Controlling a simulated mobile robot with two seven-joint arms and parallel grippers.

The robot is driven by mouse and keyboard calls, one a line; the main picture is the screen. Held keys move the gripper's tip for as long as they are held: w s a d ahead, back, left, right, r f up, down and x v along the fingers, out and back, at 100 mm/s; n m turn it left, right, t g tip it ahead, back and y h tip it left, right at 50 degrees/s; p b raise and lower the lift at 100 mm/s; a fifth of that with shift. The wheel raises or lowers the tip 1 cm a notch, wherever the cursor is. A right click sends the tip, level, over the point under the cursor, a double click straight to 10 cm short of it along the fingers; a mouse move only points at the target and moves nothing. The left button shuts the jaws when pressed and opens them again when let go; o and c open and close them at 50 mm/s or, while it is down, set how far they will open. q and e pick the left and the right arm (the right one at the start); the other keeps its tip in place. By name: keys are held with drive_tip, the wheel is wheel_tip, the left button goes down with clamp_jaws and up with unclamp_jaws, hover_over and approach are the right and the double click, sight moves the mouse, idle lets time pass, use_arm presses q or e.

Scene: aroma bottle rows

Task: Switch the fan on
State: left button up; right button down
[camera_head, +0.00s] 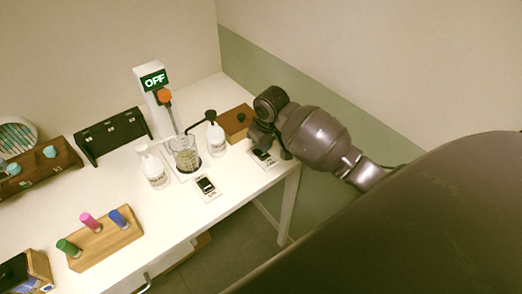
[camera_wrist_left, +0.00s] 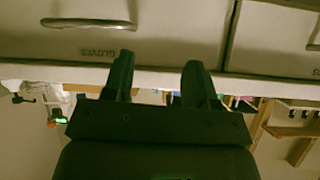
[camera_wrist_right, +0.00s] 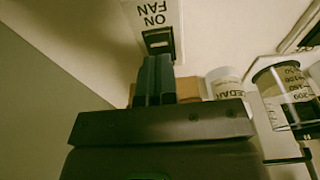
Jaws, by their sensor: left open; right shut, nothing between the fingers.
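The fan switch plate (camera_wrist_right: 152,14) is white, with the words FAN and ON and a dark rocker (camera_wrist_right: 158,40). My right gripper (camera_wrist_right: 156,60) is shut and empty, its fingertips right by the rocker; I cannot tell whether they touch it. In the head view the right gripper (camera_head: 268,150) is over the front right table corner and covers part of the plate (camera_head: 262,158). My left gripper (camera_wrist_left: 158,66) is open and empty in front of drawer fronts, outside the head view. A round vented thing (camera_head: 15,136), perhaps the fan, is at the far left.
A white post with a green OFF display (camera_head: 153,80) stands at the back. A glass beaker (camera_head: 185,153), white bottles (camera_head: 154,170) (camera_head: 215,137), a second switch plate (camera_head: 206,188) and a brown box (camera_head: 236,121) are left of the right gripper. The wall is close on the right.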

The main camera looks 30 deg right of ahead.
drive_tip(key=shift+f, duration=1.25)
idle(1.0)
drive_tip(key=shift+r, duration=3.5)
